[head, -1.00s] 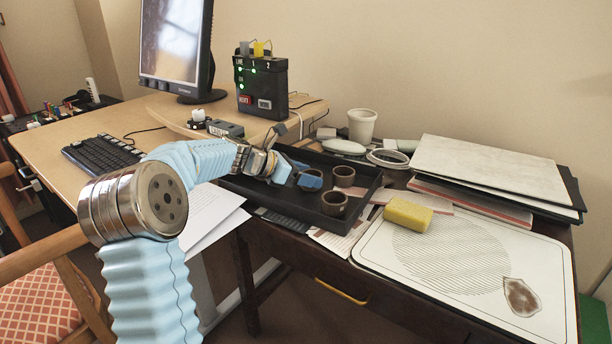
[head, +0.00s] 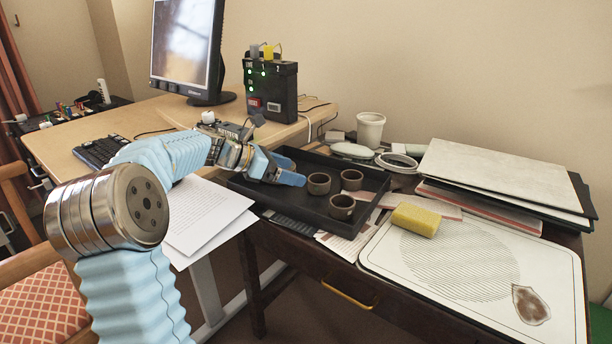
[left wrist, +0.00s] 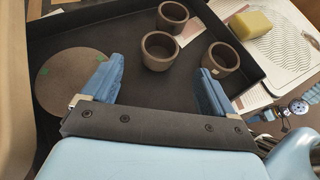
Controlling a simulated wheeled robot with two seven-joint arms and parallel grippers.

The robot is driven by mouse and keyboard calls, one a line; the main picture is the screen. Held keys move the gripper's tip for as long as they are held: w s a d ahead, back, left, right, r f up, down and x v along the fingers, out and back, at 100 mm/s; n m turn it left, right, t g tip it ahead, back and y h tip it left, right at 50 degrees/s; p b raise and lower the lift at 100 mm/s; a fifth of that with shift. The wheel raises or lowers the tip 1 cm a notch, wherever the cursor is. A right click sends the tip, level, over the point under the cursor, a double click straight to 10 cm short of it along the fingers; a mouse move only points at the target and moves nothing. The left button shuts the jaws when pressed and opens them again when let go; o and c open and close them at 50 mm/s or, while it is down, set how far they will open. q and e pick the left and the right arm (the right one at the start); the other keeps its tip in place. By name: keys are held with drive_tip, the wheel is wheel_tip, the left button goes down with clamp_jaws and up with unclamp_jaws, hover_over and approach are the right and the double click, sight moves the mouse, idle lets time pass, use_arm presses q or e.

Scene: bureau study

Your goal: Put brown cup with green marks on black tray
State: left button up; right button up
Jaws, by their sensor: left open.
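The black tray (head: 240,184) lies on the dark desk, and three brown cups stand upright in it. The nearest cup (head: 318,183) to my left gripper also shows in the left wrist view (left wrist: 146,54). The other cups are the far one (head: 351,180) and the front one (head: 342,206).
A yellow sponge (head: 415,219) lies on a white board (head: 460,280) right of the tray. Stacked boards (head: 500,170), a white cup (head: 369,129) and a ring (head: 396,162) are behind. A black box with lights (head: 270,88) stands at the back left. Papers (head: 205,220) lie in front.

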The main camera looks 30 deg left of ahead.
use_arm(q)
drive_tip(key=shift+v, duration=1.9)
